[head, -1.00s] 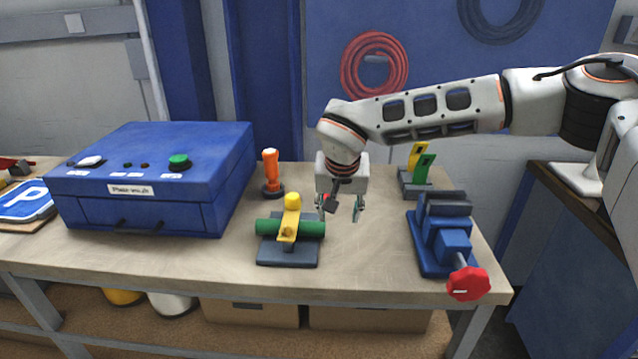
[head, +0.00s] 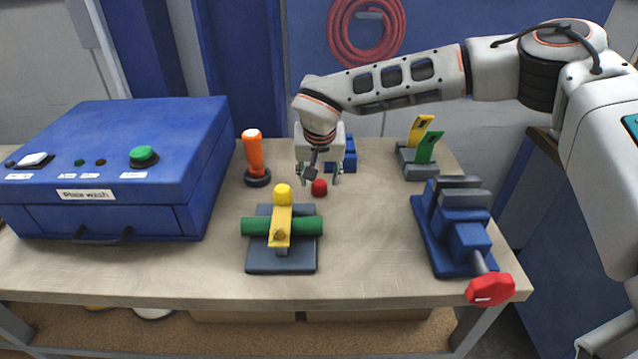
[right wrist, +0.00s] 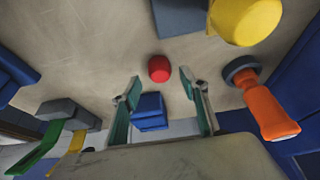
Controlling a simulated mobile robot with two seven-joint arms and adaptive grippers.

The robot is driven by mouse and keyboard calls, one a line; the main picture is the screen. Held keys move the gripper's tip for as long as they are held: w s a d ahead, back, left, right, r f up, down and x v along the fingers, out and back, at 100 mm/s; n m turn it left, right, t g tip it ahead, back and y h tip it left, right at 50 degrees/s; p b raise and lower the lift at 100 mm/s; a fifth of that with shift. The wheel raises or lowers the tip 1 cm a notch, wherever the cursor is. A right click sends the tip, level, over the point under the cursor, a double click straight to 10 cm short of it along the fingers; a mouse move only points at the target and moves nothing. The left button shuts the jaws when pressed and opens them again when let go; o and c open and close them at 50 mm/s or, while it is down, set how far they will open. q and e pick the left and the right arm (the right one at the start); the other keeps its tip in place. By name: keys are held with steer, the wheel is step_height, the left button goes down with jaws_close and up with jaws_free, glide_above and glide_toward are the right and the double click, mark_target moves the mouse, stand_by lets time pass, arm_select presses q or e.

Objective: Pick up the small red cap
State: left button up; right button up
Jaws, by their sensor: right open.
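The small red cap (head: 319,187) sits on the workbench behind the yellow-and-green fixture. It also shows in the right wrist view (right wrist: 159,69), beyond and between the two fingertips. My right gripper (head: 322,178) is above and just behind the cap in the head view. Its fingers stand apart with nothing between them, and they show in the wrist view too (right wrist: 165,88). The cap is apart from the fingers in the wrist view. My left gripper is not in view.
The yellow-and-green fixture (head: 282,238) stands in front of the cap. An orange-handled tool (head: 254,153) is to the left, a blue box (head: 341,155) behind, a blue vise (head: 455,232) at right. A large blue control box (head: 120,165) fills the left side.

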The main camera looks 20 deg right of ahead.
mark_target(319, 183)
steer(key=shift+x, duration=1.5)
steer(key=c, duration=0.7)
steer(key=shift+c, duration=0.2)
steer(key=shift+r, duration=0.1)
step_height(319, 183, up, 20)
